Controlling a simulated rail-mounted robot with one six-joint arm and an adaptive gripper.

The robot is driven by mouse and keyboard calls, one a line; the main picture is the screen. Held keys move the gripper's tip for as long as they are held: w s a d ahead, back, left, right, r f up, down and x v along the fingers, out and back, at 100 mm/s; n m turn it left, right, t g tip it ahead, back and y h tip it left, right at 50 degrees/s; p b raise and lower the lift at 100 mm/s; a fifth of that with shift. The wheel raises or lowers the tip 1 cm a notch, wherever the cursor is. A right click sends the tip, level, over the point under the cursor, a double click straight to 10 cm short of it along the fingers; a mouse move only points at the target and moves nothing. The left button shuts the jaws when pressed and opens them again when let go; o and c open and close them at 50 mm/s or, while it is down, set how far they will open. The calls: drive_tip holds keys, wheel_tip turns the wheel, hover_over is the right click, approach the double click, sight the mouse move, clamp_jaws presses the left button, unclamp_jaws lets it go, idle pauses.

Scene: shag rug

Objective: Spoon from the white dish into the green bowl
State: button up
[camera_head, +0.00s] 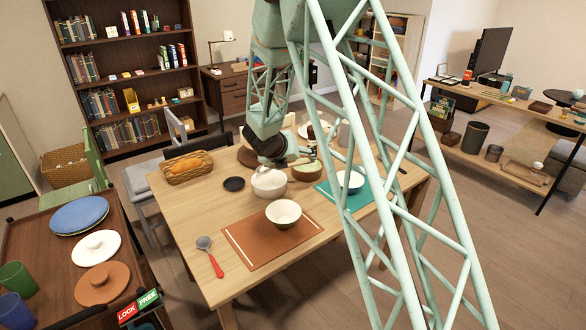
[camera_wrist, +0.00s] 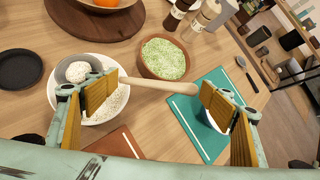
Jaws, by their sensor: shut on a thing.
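The white dish (camera_head: 269,184) stands mid-table and holds pale grains; it also shows in the wrist view (camera_wrist: 118,112). My gripper (camera_wrist: 160,97) is above the dish's right side, shut on the spoon (camera_wrist: 150,84). The spoon has a pale wooden handle, partly hidden by my left finger, and a grey scoop holding a white heap over the dish's left part. A bowl with a light inside and darker, greenish outside (camera_head: 283,214) stands on the rust-brown mat. A brown-rimmed bowl of green grains (camera_wrist: 165,58) stands right of the dish. Which is the task's green bowl is unclear.
A teal mat (camera_wrist: 205,112) bears another bowl (camera_head: 351,181). A bread basket (camera_head: 187,168), a black plate (camera_head: 234,184) and a red-handled spoon (camera_head: 211,257) lie on the table. Two shakers (camera_wrist: 192,20) stand behind the green grains. The table's front left is mostly clear.

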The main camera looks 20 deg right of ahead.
drive_tip(key=shift+s+d+r+b, duration=0.1)
drive_tip(key=shift+d+r+b, duration=0.1)
drive_tip(key=shift+r+b, duration=0.25)
idle(0.4)
drive_tip(key=shift+s+a+r, duration=0.1)
drive_tip(key=shift+a, duration=0.05)
